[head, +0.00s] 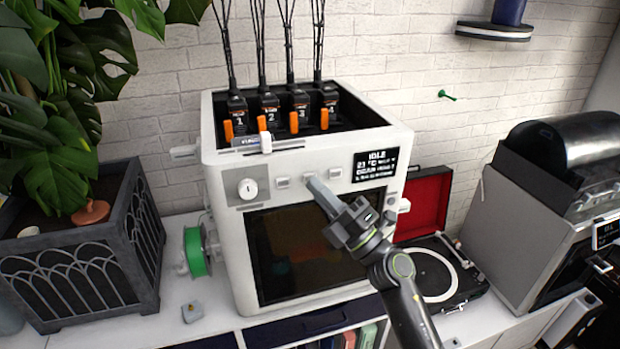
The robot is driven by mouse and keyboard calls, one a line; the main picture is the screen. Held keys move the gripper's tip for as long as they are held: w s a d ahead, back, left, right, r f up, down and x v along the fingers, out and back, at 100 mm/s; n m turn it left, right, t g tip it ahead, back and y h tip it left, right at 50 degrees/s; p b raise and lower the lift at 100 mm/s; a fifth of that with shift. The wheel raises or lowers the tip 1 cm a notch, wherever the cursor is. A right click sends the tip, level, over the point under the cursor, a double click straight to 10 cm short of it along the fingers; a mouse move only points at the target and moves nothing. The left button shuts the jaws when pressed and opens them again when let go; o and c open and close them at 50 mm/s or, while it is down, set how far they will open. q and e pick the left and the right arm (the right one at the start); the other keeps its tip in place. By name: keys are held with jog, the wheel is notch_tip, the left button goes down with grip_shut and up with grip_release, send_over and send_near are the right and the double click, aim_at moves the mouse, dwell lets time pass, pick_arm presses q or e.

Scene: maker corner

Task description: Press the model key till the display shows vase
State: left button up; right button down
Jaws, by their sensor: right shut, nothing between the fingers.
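A white 3D printer (225,290) stands on the counter. Its dark display (375,165) reads IDLE, with smaller lines below; one looks like 23 °C and another seems to start with GEAR, but the small text is blurred. Left of the display is a row of small grey keys: a left key (283,182), a right key (335,173), and a middle spot hidden by my gripper. Key labels are not readable. My right gripper (314,187) is shut and empty, its tips at the middle key; I cannot tell if they touch. My left gripper is not in view.
A knob (248,188) sits left of the keys. A green spool (195,251) hangs on the printer's left side. A record player (437,275) with a red-lined lid stands at the right, beside a grey machine (525,235). A planter (85,255) stands at the left.

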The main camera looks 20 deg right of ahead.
jog(key=shift+w, duration=0.3)
dwell(0.6)
jog(key=shift+s, duration=0.1)
jog(key=shift+s+p, duration=0.35)
jog(key=shift+s, duration=0.35)
jog(key=s+p, duration=0.1)
jog(key=s, duration=0.4)
jog(key=shift+d+p, duration=0.1)
jog(key=shift+p, duration=0.25)
jog(key=shift+w+f, duration=0.1)
dwell(0.4)
